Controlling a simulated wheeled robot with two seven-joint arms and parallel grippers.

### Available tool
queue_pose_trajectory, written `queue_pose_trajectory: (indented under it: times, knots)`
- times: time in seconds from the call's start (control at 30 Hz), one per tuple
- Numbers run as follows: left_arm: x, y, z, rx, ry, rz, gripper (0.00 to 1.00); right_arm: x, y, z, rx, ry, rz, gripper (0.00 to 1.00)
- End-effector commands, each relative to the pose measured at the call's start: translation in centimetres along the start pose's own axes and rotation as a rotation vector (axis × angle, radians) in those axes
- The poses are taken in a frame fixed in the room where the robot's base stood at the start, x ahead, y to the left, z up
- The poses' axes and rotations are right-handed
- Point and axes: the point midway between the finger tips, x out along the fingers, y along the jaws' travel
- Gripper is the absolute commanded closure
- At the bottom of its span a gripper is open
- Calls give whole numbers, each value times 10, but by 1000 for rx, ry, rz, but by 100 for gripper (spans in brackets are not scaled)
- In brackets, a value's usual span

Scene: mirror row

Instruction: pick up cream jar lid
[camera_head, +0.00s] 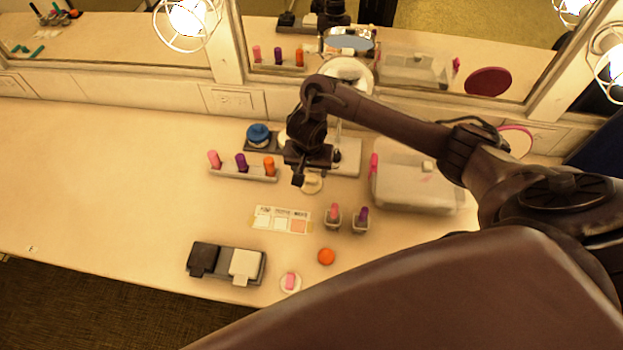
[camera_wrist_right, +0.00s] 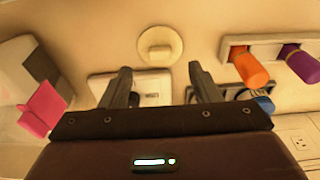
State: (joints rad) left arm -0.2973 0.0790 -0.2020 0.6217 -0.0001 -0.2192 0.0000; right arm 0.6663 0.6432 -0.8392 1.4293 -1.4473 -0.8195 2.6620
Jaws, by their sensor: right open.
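The cream jar lid (camera_head: 313,184) looks like a pale cream disc with a small knob on top. It lies on the counter, partly hidden by my right gripper (camera_head: 298,179) in the head view. In the right wrist view the lid (camera_wrist_right: 160,45) is fully visible, just beyond my right gripper (camera_wrist_right: 162,78), roughly centred between the fingers. The right gripper is open, with nothing between its fingers, and looks to be above the counter. I cannot tell the exact height gap. My left gripper is not in view.
A lipstick rack (camera_head: 243,173) stands left of the gripper, with a blue-topped jar (camera_head: 258,135) behind. A mirror stand's pale base (camera_head: 346,158) and a grey case (camera_head: 415,180) are right. Lipstick holders, an orange ball (camera_head: 326,256) and a label card (camera_head: 282,220) lie in front.

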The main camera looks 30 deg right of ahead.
Motion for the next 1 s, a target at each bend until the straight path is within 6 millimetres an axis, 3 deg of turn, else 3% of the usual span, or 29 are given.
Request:
queue_pose_trajectory:
  times: [0.1,0.23,0.43,0.57,0.7,1.0]
  knots:
    - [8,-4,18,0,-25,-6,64,15,0,0,3,-1,1,44]
    - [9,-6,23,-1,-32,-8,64,34,1,-2,3,-2,3,44]
    - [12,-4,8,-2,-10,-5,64,56,0,-2,1,0,1,44]
    - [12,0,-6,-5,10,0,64,59,0,-2,1,0,0,44]
    - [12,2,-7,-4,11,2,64,59,0,-2,1,0,0,45]
    - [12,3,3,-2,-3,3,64,58,0,-2,1,0,0,84]
